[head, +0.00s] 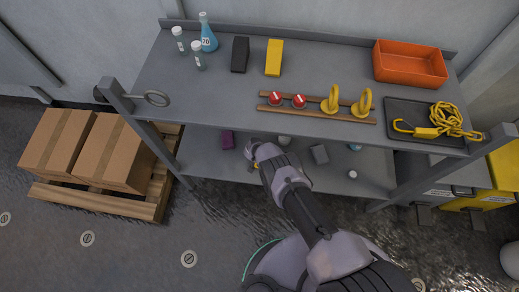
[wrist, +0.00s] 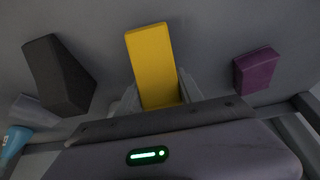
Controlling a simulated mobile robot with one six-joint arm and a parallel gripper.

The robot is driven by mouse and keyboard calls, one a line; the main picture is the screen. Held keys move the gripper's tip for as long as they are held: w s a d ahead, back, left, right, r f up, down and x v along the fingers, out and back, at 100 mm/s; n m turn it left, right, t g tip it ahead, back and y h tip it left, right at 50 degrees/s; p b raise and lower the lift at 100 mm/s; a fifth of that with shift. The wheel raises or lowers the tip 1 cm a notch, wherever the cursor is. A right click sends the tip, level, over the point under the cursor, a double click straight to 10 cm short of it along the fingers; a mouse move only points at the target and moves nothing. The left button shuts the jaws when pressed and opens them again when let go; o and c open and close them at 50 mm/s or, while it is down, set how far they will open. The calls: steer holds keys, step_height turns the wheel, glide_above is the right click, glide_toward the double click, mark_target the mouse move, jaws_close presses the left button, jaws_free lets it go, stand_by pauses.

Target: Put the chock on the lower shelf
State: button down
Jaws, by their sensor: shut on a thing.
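My gripper (wrist: 157,95) is shut on a yellow block, the chock (wrist: 152,62), which stands out between the two fingers in the wrist view. In the head view my gripper (head: 256,160) reaches under the upper top, at the front of the lower shelf (head: 205,162). My wrist hides most of the chock there. The lower shelf carries a purple block (head: 227,140) to the left of my gripper and a grey block (head: 319,153) to the right. I cannot tell whether the chock touches the shelf.
The upper top (head: 200,90) overhangs the lower shelf. It bears a black block (head: 240,54), another yellow block (head: 274,57), an orange bin (head: 410,64) and a dark tray (head: 400,112). A small white-topped item (head: 353,174) stands on the lower shelf at right. Cartons (head: 115,150) stand at left.

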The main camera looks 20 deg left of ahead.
steer(key=shift+s+r, duration=0.15)
steer(key=shift+r, duration=0.05)
steer(key=shift+f+b, duration=0.55)
steer(key=shift+f, duration=0.05)
steer(key=shift+f, duration=0.1)
steer(key=c, duration=0.8)
jaws_free()
steer(key=shift+o, duration=0.2)
